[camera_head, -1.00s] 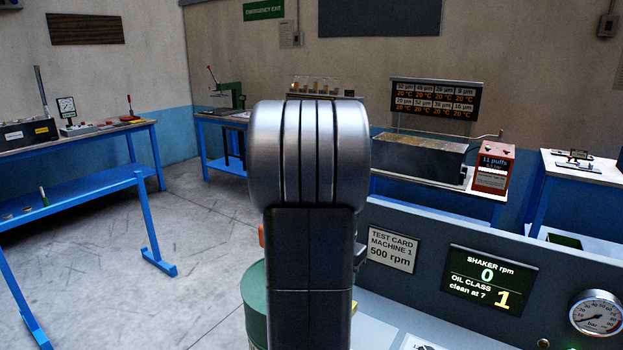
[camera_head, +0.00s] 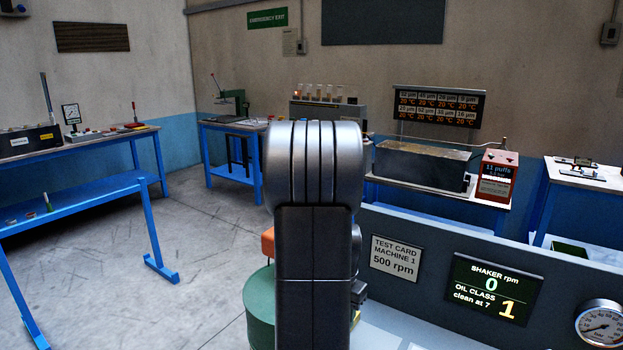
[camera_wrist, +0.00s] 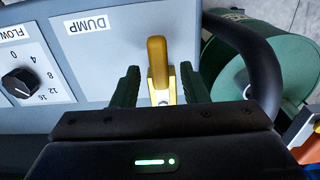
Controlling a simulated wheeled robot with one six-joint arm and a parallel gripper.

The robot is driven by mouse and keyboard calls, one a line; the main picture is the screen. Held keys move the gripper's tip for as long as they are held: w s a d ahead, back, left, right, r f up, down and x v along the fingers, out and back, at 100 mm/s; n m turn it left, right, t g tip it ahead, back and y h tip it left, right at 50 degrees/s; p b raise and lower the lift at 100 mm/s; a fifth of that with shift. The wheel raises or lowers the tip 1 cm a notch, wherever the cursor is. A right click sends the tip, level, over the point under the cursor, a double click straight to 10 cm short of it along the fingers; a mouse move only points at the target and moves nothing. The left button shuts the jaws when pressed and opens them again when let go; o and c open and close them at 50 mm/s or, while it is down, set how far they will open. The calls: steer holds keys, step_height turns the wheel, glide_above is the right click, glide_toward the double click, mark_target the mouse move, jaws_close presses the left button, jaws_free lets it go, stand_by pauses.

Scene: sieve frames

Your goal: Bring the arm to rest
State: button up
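In the wrist view the two dark green fingers of my gripper (camera_wrist: 158,88) stand apart. A lever with an ochre-yellow handle (camera_wrist: 157,52) shows between them, with visible gaps on both sides, beside the DUMP label (camera_wrist: 88,21). I cannot tell how far the lever lies beyond the fingertips. In the head view my own dark arm link with its ribbed metal top fills the middle and hides the gripper and the lever.
A panel knob (camera_wrist: 20,83) marked FLOW is at the left in the wrist view. A green drum (camera_head: 260,305) stands close beside my arm. The machine panel (camera_head: 425,255) is at the right, with a display (camera_head: 490,288) and a gauge (camera_head: 602,323). Open floor (camera_head: 205,270) lies left.

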step_height(320, 180, up, 13)
step_height(320, 180, down, 14)
steer(key=shift+r, duration=0.25)
steer(key=shift+d+r+n, duration=0.15)
steer(key=shift+n, duration=0.25)
steer(key=shift+s+d+n, duration=0.25)
steer(key=shift+d+n, duration=0.15)
steer(key=shift+n, duration=0.6)
steer(key=shift+s, duration=0.1)
